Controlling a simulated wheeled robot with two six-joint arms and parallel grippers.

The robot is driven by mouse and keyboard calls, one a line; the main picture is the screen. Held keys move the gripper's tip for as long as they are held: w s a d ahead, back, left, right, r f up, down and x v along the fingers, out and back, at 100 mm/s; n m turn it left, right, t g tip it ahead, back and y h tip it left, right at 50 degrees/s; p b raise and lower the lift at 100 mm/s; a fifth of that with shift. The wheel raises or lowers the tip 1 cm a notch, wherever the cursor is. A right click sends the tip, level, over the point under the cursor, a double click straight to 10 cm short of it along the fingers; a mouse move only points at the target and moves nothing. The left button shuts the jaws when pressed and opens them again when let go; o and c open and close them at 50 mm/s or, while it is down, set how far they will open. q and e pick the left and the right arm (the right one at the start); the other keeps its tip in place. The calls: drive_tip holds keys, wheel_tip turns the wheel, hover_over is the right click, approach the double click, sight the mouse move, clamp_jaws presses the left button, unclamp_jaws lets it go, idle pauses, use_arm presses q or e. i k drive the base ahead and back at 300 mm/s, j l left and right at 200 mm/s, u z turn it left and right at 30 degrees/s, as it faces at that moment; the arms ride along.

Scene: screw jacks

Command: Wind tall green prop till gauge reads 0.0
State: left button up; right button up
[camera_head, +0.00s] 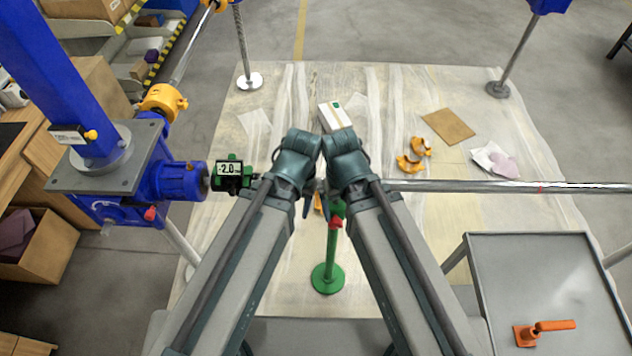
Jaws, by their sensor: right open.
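The tall green prop (331,250) stands upright on a round green foot on the pale floor sheet. A red piece (336,222) shows near its upper end. The prop's top is partly hidden by my wrists. The green-cased gauge (232,171) at the left reads -2.0. My right gripper (320,198) is open at the upper part of the prop; I cannot tell whether it touches. My left gripper's wrist is close beside it on the left, and its fingers are too hidden to judge.
A long steel shaft (500,186) runs right from behind my wrists. A blue motor unit (180,181) stands left. A grey table (540,270) with an orange tool (540,331) is at lower right. A white box (335,116) and orange pieces (410,163) lie on the sheet.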

sight(336, 223)
drive_tip(key=k+l, duration=0.1)
drive_tip(key=k, duration=1.1)
